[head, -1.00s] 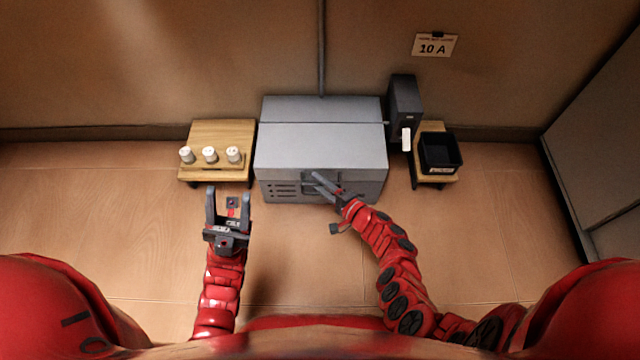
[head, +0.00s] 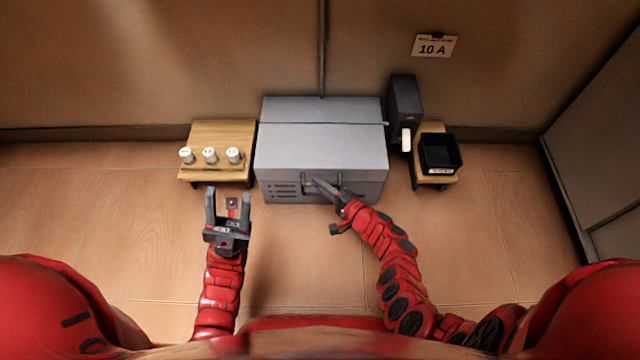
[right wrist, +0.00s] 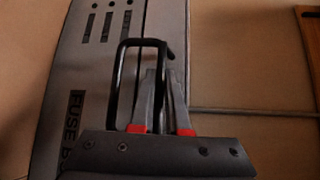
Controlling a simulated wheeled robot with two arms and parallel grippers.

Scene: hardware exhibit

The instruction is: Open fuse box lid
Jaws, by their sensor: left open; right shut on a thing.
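The grey fuse box (head: 325,190) stands against the back wall in the middle of the head view. Its lid (head: 320,146) lies flat and looks shut. A dark loop handle (head: 305,184) is on its front, and it also shows in the right wrist view (right wrist: 121,75). My right gripper (head: 318,184) is at the handle, and its fingers (right wrist: 163,95) are shut on one side bar of the loop. Part of the handle is hidden by the fingers. My left gripper (head: 228,194) is open and empty, to the left and in front of the box.
A wooden stand (head: 222,132) with white fuses (head: 210,155) is left of the box. A dark switch unit (head: 404,100) with a white lever (head: 406,139) and a black bin (head: 440,152) on a small stand are right. A "10 A" sign (head: 434,46) hangs on the wall.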

